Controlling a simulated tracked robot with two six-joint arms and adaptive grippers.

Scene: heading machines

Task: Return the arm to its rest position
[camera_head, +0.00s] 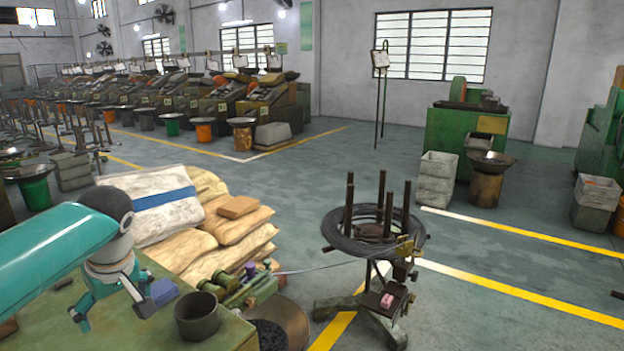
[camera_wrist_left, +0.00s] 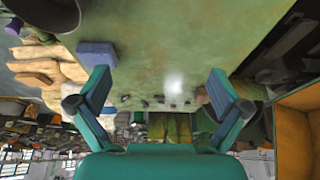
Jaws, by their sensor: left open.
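My left arm comes in from the left of the head view, teal with a dark joint. Its gripper (camera_head: 112,310) hangs over the green tabletop (camera_head: 110,335), fingers apart. In the left wrist view the two teal fingers (camera_wrist_left: 160,92) stand wide apart with nothing between them, and the green surface shows beyond. A blue-grey block (camera_head: 163,292) lies just right of the gripper; it also shows near the left finger in the wrist view (camera_wrist_left: 97,54). My right arm and gripper are not in view.
A dark cup (camera_head: 197,318) stands at the table's right side, near small green machine parts (camera_head: 240,285). Stacked sacks (camera_head: 225,225) lie behind the table. A wire-coil stand (camera_head: 373,235) stands on the floor to the right. An orange-edged box (camera_wrist_left: 297,125) shows at the wrist view's right.

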